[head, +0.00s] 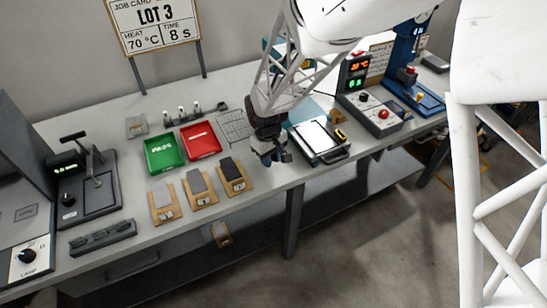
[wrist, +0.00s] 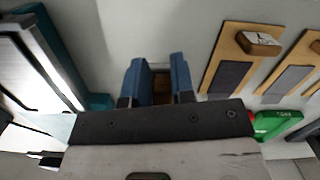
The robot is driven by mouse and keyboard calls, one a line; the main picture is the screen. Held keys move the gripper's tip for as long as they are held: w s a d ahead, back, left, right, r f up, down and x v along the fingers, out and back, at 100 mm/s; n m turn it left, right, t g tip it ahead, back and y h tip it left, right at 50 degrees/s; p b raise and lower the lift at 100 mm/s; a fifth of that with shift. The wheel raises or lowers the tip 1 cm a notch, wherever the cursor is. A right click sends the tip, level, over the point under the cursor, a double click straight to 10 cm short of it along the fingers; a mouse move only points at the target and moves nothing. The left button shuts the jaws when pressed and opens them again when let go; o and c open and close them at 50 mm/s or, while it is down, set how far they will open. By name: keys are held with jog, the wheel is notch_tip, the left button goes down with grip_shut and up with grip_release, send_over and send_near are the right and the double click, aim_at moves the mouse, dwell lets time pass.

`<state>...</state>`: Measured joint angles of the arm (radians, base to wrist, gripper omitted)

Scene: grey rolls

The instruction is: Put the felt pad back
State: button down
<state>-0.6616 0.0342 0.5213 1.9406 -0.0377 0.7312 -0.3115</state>
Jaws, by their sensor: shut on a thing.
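My gripper (head: 272,158) is above the bench near its front edge, between the wooden boards and the white-topped plate. In the wrist view its two blue fingers (wrist: 160,82) are closed on a small brown block (wrist: 162,88). I take this block to be the felt pad, but little of it shows. In the head view the gripper hides it. No other felt pad can be made out for sure.
Three wooden boards with grey strips (head: 200,188) lie left of my gripper, with green (head: 164,153) and red (head: 201,140) trays behind. The white-topped plate (head: 317,140) lies close to the right. A control box (head: 371,112) and blue press (head: 410,80) stand farther right.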

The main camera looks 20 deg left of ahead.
aim_at(271, 174)
jog(key=shift+w, duration=0.1)
dwell(0.3)
jog(key=shift+f, duration=1.7)
jog(key=shift+f, duration=0.15)
jog(key=c, duration=1)
grip_release()
jog(key=shift+o, duration=0.2)
jog(key=r, duration=0.8)
jog(key=a+r, duration=0.1)
jog(key=r, duration=0.3)
jog(key=shift+w+r, duration=0.1)
jog(key=shift+w, duration=0.2)
